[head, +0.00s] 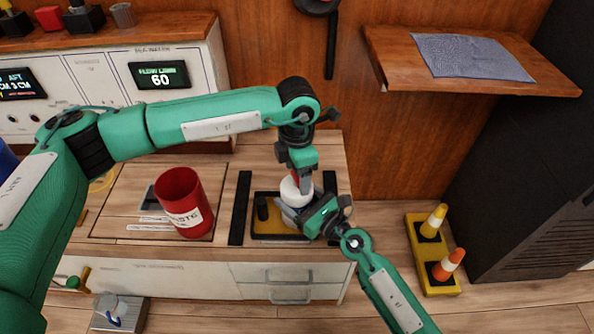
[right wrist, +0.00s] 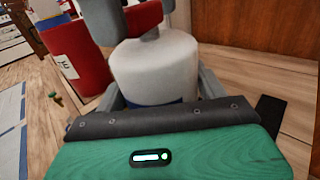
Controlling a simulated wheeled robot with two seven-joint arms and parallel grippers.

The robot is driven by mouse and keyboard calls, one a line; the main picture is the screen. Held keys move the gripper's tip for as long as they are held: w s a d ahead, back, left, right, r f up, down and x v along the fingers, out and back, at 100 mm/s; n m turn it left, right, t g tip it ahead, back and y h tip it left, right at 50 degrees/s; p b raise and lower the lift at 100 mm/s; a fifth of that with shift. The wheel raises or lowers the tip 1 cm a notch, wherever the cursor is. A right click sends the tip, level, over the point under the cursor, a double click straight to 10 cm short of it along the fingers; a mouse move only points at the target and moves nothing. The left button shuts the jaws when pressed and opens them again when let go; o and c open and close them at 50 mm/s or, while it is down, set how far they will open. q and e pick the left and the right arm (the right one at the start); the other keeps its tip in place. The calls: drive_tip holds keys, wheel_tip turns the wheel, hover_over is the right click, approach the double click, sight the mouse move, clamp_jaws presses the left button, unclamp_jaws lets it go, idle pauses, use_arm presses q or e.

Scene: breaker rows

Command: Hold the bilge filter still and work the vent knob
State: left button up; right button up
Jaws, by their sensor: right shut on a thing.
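The bilge filter (head: 292,191) is a white upright cylinder on the bench. It fills the middle of the right wrist view (right wrist: 155,65), with a dark blue band low on its body. My right gripper (head: 297,214) is shut on the filter's body, with one grey finger on each side. My left gripper (head: 302,177) points down at the filter's top. A red part, seemingly the vent knob (right wrist: 146,17), shows between its grey fingers in the right wrist view. Whether they press on it is unclear, and the fingers hide much of the top.
A red waste bin (head: 184,203) stands left of the filter. A yellow and black tray (head: 272,228) lies around the filter's foot, between dark strips. A wooden shelf (head: 468,62) juts out at upper right. Small cones (head: 449,264) stand on a yellow base at right.

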drive_tip(key=shift+r, duration=0.1)
use_arm(q)
wheel_tip(320, 180, up, 12)
idle(0.5)
idle(0.4)
use_arm(e)
drive_tip(key=o, duration=1.5)
drive_tip(key=shift+d, duration=0.1)
